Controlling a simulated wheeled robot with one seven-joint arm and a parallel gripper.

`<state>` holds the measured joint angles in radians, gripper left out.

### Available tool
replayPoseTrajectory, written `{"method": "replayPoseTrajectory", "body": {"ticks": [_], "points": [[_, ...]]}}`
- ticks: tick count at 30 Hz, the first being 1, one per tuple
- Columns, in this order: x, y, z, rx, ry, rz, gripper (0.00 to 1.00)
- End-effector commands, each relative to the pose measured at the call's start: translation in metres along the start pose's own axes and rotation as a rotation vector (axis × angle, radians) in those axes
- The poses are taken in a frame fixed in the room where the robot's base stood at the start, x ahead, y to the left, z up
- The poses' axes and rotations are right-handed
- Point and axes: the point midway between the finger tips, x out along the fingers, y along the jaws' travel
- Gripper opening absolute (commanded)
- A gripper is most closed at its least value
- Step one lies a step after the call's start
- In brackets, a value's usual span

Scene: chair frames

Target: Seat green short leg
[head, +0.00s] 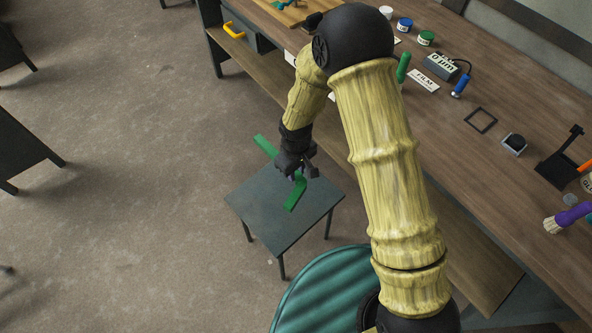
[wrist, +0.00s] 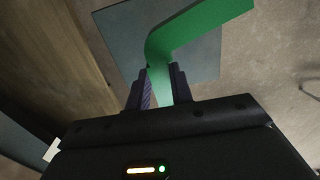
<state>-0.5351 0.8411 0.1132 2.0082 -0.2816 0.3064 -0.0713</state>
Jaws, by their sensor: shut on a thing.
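The green short leg is a flat, bent green bar (head: 296,194) in the head view. Its other end sticks out to the upper left of my gripper (head: 297,174). In the wrist view the green leg (wrist: 192,30) rises from between the fingers and bends to the right. My gripper (wrist: 160,88) is shut on it. The leg is above a small dark grey table (head: 275,225) with thin legs. The gap between leg and tabletop cannot be told. No chair frame or socket for the leg can be made out.
A long wooden workbench (head: 470,130) runs along the right, with jars, a small meter (head: 440,66), brushes and a black stand (head: 560,165). A lower shelf (head: 260,80) sits beneath it. A teal ribbed round thing (head: 315,290) is at the bottom.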

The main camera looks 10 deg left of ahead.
Motion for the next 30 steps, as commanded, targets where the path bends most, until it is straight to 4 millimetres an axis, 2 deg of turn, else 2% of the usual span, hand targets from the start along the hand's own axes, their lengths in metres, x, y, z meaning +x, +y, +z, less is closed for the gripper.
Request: {"method": "replayPoseTrajectory", "body": {"ticks": [3, 30], "points": [[-0.011, 0.000, 0.000, 0.000, 0.001, 0.000, 0.00], [-0.069, 0.000, 0.000, 0.001, 0.001, 0.000, 0.00]]}}
